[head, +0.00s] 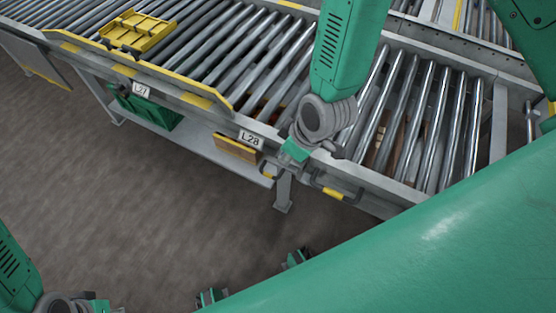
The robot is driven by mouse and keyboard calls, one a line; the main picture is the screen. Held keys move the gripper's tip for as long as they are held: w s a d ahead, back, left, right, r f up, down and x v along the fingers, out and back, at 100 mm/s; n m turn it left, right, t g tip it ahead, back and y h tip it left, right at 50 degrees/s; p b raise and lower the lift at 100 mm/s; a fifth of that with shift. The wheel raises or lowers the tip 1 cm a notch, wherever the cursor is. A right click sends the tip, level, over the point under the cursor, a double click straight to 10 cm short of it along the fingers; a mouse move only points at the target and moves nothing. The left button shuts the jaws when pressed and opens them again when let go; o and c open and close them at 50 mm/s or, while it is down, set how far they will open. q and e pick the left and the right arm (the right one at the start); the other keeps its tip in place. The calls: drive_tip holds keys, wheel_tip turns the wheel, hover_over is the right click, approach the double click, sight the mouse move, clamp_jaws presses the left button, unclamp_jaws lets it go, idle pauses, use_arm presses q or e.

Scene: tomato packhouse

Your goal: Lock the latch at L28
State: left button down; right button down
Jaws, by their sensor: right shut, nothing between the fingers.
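The L28 sign (250,138) is a white plate on the front rail of the roller conveyor. My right gripper (268,168) is shut and empty, pointing down and left just right of and below this sign. A dark handle with a yellow mark (334,192) sits on the rail further right, apart from the gripper. My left gripper (101,305) is cut off at the bottom left edge, its fingers out of sight.
The roller conveyor (210,101) runs across the top, with a yellow plate (137,33) on its rollers. The L27 sign (141,91) is further left. A green crate (150,112) and a brown board (236,148) are under the rail. The floor in front is clear.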

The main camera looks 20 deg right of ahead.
drive_tip(key=b+x, duration=0.3)
drive_tip(key=x, duration=0.6)
drive_tip(key=shift+f, duration=0.1)
drive_tip(key=s+d+p, duration=0.1)
drive_tip(key=s+d, duration=0.1)
drive_tip(key=s, duration=0.1)
drive_tip(key=shift+s+d, duration=0.2)
drive_tip(key=shift+d, duration=0.2)
